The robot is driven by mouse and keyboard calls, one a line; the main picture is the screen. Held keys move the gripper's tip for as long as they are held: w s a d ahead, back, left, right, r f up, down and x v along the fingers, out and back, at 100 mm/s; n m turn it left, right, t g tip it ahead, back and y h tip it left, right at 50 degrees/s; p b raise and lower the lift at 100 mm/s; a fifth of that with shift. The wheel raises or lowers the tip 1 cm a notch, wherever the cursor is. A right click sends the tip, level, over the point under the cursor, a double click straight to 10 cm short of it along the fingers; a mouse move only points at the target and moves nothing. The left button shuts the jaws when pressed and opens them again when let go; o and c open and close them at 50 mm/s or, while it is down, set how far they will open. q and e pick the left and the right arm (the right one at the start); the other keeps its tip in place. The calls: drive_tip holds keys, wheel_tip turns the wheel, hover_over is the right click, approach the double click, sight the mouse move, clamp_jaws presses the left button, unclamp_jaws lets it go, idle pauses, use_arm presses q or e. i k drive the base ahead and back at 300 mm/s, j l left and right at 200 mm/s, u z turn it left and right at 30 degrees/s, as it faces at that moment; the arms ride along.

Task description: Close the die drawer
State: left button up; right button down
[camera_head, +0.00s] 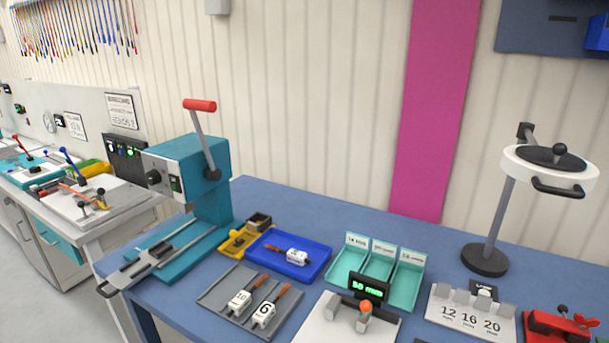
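A teal press (188,165) with a red-tipped lever (200,105) stands at the left end of the blue table. Low at its base, a grey sliding part (150,258) with a dark handle (110,284) sticks out toward the table's left edge. It looks like the die drawer, and it appears pulled out. I cannot tell whether anything lies in it. Neither of my grippers is in view.
A blue tray (318,244) holds another die. A yellow holder (234,243), teal bins (404,294) and a lamp-like stand (484,260) are on the table (360,216).

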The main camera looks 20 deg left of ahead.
sight(128, 274)
drive_tip(key=u, duration=1.9)
